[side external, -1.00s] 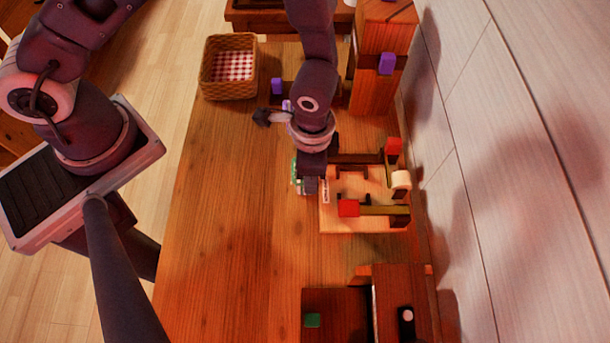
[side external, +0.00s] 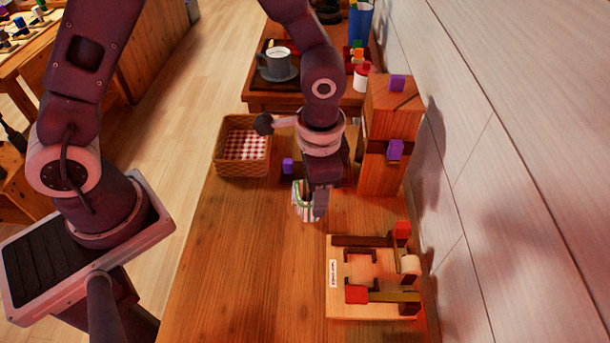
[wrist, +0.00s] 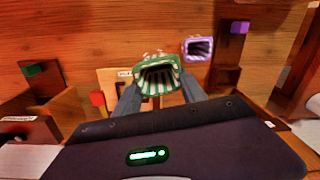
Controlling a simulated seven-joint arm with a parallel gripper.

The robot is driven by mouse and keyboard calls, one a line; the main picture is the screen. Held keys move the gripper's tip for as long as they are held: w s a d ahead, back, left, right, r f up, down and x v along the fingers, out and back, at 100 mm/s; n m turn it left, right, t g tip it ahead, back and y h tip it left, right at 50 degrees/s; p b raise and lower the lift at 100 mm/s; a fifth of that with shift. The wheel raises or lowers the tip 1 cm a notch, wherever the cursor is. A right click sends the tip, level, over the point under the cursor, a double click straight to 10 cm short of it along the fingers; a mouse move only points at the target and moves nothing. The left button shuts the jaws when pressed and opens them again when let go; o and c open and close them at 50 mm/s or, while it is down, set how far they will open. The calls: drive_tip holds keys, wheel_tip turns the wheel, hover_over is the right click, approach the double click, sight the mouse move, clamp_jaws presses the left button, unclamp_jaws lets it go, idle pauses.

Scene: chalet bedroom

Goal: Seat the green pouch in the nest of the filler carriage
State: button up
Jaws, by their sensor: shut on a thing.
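My gripper (side external: 318,203) is shut on the green pouch (side external: 302,203), a green-and-white striped pouch. It holds the pouch above the bench, behind the light wooden board in the side view. In the wrist view the pouch (wrist: 158,72) sits between the two fingers, its open mouth toward the camera. The labelled board (side external: 345,308), which looks like the filler carriage, carries dark brackets (side external: 360,252) that look like the nest. The nest shows no pouch. In the wrist view the board (wrist: 112,78) is partly hidden behind the pouch and a finger.
A purple striped pouch (wrist: 197,47) stands near a purple block (wrist: 240,27). A tall wooden tower (side external: 385,130) stands at the back right along the wall. A wicker basket (side external: 225,160) is at the back left. Red blocks (side external: 357,295) rise from the board. The bench's front left is clear.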

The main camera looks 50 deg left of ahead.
drive_tip(key=w+a+r+n, duration=0.2)
drive_tip(key=a+n, duration=0.1)
drive_tip(key=a, duration=0.5)
drive_tip(key=w+a+r+n, duration=0.2)
drive_tip(key=a+n, duration=0.1)
drive_tip(key=a, duration=0.5)
drive_tip(key=shift+w+n, duration=0.3)
drive_tip(key=shift+w, duration=0.05)
drive_tip(key=m, duration=0.9)
hover_over(317, 268)
wheel_tip(317, 268, down, 14)
drive_tip(key=shift+s+f, duration=0.1)
drive_tip(key=shift+f, duration=0.55)
drive_tip(key=shift+f, duration=0.15)
